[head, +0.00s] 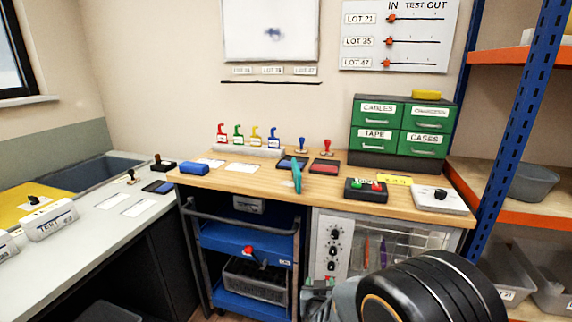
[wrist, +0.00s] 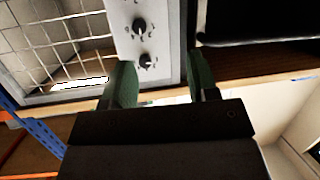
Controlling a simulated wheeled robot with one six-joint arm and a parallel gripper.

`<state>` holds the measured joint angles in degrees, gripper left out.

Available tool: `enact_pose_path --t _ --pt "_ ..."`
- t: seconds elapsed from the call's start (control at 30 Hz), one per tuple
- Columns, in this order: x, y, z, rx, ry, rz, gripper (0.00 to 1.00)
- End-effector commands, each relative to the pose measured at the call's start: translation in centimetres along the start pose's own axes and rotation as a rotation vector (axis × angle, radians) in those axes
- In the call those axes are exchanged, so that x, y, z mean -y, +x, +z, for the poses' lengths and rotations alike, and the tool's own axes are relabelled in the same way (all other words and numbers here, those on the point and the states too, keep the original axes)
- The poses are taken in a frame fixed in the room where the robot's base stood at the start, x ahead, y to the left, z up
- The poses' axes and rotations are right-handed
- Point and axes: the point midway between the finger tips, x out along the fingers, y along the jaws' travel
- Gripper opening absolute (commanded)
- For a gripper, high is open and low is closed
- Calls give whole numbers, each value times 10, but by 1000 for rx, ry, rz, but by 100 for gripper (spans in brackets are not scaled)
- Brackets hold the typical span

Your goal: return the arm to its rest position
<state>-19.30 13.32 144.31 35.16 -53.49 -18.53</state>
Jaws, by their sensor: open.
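My gripper (wrist: 162,82) shows in the wrist view with its two green fingers apart and nothing between them. It is in front of a pale panel with black knobs (wrist: 142,28), which appears upside down there. In the head view, the same knob panel (head: 333,245) is under the wooden bench. My black arm fills the lower right of the head view, in front of the bench's lower part. Greenish finger parts show small and partly hidden low beside it.
The wooden bench (head: 238,184) carries stamps, ink pads, a thin teal upright item (head: 297,176) and green drawers (head: 378,117). A blue cart (head: 228,241) stands below. A blue-post shelf (head: 521,115) is at right, a grey counter (head: 98,232) at left.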

Motion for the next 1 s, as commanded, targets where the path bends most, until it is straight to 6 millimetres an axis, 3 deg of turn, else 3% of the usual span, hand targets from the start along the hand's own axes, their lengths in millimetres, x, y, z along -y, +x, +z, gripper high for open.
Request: enact_pose_path --t 0.07,0.17,0.37,0.47,0.6,0.7,0.83,1.0 --pt "17 -4 22 156 13 -96 54" --pt "31 -23 30 356 25 -209 54" --pt "25 -84 7 716 3 -341 54" --pt "6 -122 -23 872 -30 -358 54" --pt "-38 -180 -81 1037 -81 -313 54" --pt "-68 -212 -123 1078 -99 -258 54" --pt "-92 -231 -169 1014 -90 -212 54" --pt "-103 -240 -200 947 -54 -186 54"
